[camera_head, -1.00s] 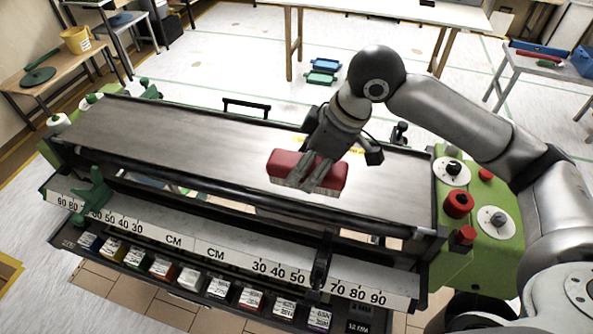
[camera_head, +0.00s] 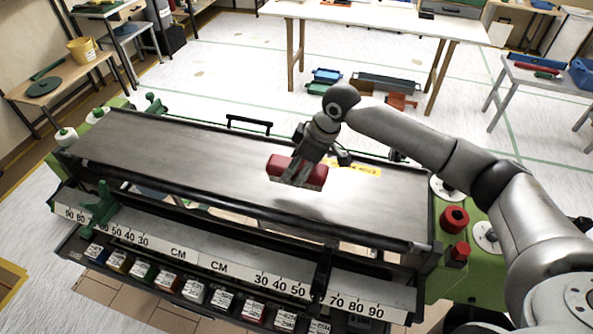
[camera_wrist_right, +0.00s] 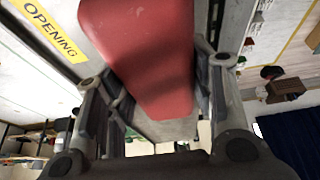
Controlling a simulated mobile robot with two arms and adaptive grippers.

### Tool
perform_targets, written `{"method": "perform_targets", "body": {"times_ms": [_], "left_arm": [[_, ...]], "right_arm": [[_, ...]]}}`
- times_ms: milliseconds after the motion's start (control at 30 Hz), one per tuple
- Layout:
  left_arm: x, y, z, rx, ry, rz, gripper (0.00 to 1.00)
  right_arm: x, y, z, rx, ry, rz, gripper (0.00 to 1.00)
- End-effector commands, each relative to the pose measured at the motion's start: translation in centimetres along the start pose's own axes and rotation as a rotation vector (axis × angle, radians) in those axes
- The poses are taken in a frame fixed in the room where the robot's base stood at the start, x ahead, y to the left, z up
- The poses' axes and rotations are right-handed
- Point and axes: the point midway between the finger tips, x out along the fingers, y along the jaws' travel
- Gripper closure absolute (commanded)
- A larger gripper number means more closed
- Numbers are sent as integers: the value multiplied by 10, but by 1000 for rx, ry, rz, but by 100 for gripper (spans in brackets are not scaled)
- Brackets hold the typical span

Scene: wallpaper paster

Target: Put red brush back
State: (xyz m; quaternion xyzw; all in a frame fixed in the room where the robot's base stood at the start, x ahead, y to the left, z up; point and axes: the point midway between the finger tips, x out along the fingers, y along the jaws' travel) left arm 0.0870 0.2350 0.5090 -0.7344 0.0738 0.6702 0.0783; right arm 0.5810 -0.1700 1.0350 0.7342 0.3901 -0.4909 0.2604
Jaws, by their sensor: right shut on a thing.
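The red brush (camera_head: 313,174) has a red block-shaped body and a pale lower edge. My right gripper (camera_head: 297,172) is shut on it and holds it over the grey metal top of the pasting machine (camera_head: 180,150). In the right wrist view the red brush (camera_wrist_right: 150,50) fills the middle, between the two fingers of my right gripper (camera_wrist_right: 155,100). I cannot tell how far the brush is above the surface. My left gripper is not in view.
The machine's front carries a ruler (camera_head: 180,253) and a row of small coloured boxes (camera_head: 194,290). Red knobs (camera_head: 454,219) sit at its right end. A wooden-legged table (camera_head: 380,22) stands behind, with trays (camera_head: 325,77) on the floor beneath. The metal top's left half is clear.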

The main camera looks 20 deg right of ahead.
Motion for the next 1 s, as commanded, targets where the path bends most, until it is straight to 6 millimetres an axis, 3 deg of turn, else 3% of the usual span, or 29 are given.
{"method": "perform_targets", "body": {"times_ms": [300, 533, 1000], "left_arm": [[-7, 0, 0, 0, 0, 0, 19], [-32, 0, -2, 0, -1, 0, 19], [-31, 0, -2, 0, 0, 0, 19]], "right_arm": [[20, 14, 0, 2, -1, -1, 75], [38, 13, 8, 1, 1, -1, 75], [47, 13, 12, -1, 0, 0, 75]]}}
